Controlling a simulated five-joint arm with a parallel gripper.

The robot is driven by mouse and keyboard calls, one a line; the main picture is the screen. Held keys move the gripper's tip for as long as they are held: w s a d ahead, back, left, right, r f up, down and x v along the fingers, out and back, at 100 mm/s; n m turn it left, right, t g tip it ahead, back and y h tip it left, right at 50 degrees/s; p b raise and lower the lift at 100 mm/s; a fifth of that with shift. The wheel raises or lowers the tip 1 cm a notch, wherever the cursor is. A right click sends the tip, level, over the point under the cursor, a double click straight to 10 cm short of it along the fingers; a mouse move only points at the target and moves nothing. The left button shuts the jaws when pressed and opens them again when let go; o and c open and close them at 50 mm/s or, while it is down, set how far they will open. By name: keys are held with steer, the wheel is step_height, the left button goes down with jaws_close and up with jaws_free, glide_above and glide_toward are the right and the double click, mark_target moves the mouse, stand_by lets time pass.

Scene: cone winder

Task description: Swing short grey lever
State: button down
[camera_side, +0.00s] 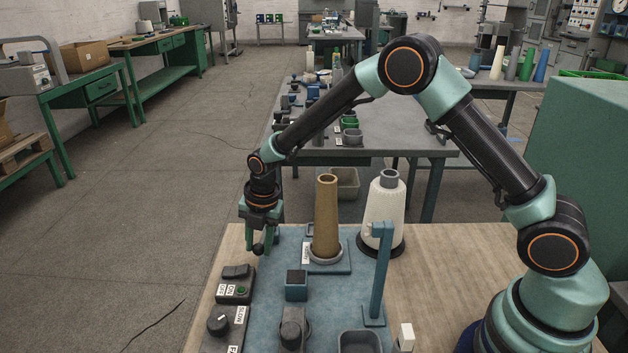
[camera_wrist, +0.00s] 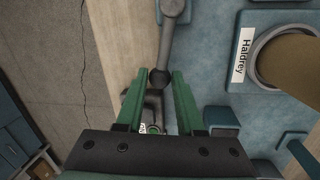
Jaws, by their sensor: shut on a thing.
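The short grey lever (camera_wrist: 168,42) runs from a round pivot at the top of the wrist view down to a dark ball knob (camera_wrist: 160,79). My gripper (camera_wrist: 157,82) has its two green fingers on either side of this knob, shut on it. In the side view my gripper (camera_side: 261,246) points down at the far left corner of the blue plate, with the dark knob (camera_side: 258,249) low between the fingertips. The rest of the lever is mostly hidden behind the fingers there.
A brown cone (camera_side: 327,215) stands on a holder right of my gripper, with a white yarn cone (camera_side: 385,212) beyond it. A switch box (camera_side: 236,285) and a dial box (camera_side: 222,325) sit in front. A blue-green post (camera_side: 381,270) rises at the plate's right.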

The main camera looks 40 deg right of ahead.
steer(key=shift+d, duration=0.25)
steer(key=c, duration=0.5)
jaws_free()
steer(key=shift+a, duration=0.1)
steer(key=shift+r, duration=0.45)
steer(key=r, duration=0.3)
steer(key=s+r, duration=0.1)
steer(key=r, duration=0.3)
steer(key=s+r, duration=0.1)
steer(key=r, duration=0.3)
steer(key=shift+d, duration=0.25)
